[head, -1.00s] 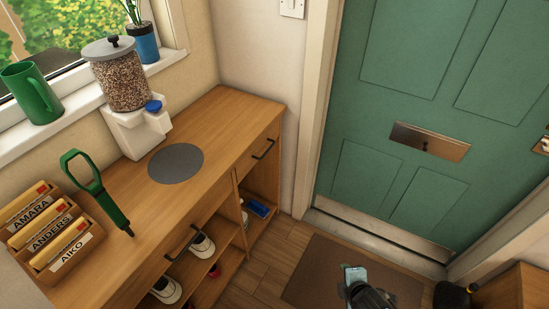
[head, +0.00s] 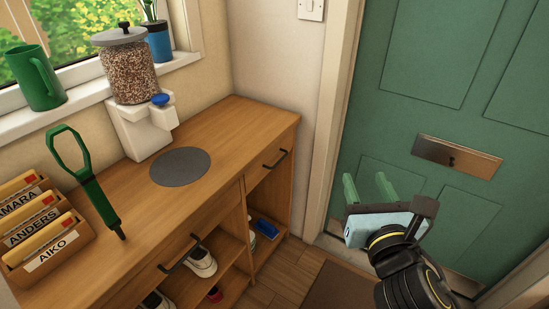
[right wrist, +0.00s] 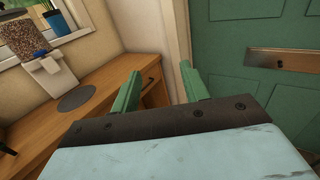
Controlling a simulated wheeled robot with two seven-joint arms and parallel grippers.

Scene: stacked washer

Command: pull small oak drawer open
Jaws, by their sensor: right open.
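The small oak drawer (head: 262,166) is the right-hand front of the oak cabinet and looks closed. It has a dark bar handle (head: 275,160). In the right wrist view the drawer (right wrist: 155,91) shows just beyond the gripper, partly hidden by one green finger. My right gripper (head: 366,183), with green fingers, is open and empty. It is raised in front of the green door, to the right of the drawer and apart from its handle. The fingers also show in the right wrist view (right wrist: 160,76). My left gripper is not in view.
The cabinet top (head: 225,132) holds a grain dispenser (head: 130,80), a grey round mat (head: 180,166), a green-handled tool (head: 95,195) and a letter box (head: 45,235). A wider drawer (head: 190,249) is at left, above shoe shelves. Green door (head: 395,130) stands behind the gripper.

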